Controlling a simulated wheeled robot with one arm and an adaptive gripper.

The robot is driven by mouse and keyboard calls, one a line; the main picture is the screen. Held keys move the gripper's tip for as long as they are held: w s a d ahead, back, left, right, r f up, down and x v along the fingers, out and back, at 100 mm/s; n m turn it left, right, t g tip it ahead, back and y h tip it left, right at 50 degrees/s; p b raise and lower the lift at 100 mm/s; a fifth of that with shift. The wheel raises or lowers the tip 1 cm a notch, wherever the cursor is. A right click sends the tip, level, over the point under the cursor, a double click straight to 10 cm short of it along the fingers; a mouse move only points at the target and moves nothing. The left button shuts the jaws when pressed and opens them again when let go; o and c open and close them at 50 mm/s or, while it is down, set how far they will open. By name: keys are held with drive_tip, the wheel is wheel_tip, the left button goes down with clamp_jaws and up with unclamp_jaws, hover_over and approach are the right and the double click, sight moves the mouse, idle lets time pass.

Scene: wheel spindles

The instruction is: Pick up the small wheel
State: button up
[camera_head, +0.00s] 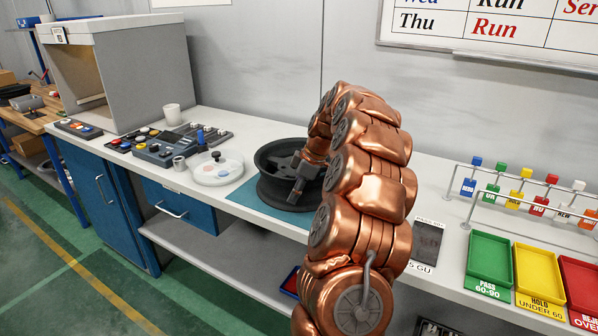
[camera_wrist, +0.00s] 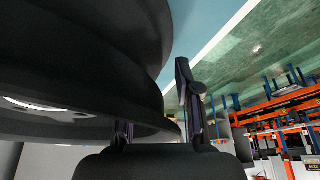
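A black wheel (camera_head: 262,190) lies flat on a teal mat (camera_head: 242,200) on the white bench in the head view. My gripper (camera_head: 297,190) is down at the wheel's right side, its fingers over the rim and the wheel's interior. In the wrist view the dark wheel (camera_wrist: 70,60) fills the upper left. My gripper (camera_wrist: 155,97) shows there with its two fingers apart. One finger stands to the right of the rim; the other is partly hidden behind the wheel's lower edge. I cannot tell whether either finger touches the rim.
Green (camera_head: 490,262), yellow and red trays and a tag rack are on the right. My copper arm hides part of the bench.

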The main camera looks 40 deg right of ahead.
clamp_jaws()
drive_tip(key=shift+r, duration=0.1)
idle(0.4)
